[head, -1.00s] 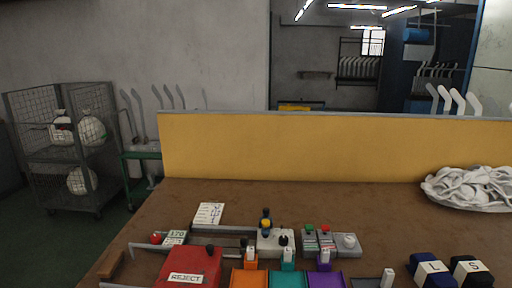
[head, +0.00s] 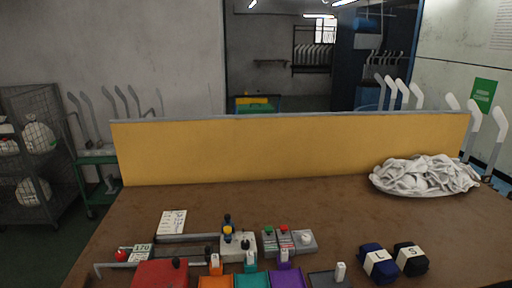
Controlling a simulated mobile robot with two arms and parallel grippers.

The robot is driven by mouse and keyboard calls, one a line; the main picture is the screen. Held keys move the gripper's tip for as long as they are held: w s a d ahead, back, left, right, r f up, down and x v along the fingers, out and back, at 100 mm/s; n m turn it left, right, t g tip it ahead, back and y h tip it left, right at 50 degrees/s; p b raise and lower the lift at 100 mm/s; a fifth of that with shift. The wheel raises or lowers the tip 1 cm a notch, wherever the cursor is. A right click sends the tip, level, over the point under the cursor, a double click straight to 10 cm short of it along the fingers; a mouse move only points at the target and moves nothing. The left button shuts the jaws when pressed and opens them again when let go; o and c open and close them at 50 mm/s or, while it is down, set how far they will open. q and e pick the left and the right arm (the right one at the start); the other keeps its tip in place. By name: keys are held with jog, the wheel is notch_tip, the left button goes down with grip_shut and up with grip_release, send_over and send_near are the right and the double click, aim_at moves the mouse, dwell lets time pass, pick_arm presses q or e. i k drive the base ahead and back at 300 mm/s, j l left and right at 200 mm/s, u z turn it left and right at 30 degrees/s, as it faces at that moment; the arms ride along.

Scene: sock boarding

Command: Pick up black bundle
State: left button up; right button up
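The black bundle (head: 412,267) lies on the brown table at the lower right in the head view. It has a white band marked "S". A dark blue bundle (head: 371,264) with a white band marked "L" lies close beside it on the left. Neither of my grippers shows in the head view.
A pile of white socks (head: 425,174) lies at the table's back right, near the yellow partition (head: 290,150). Orange, teal and purple bins, a red box (head: 160,274) and a control box (head: 240,246) stand along the front left and middle. The brown table (head: 345,215) is bare between pile and bundles.

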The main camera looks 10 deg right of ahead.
aim_at(409, 258)
jog(key=z, duration=1.45)
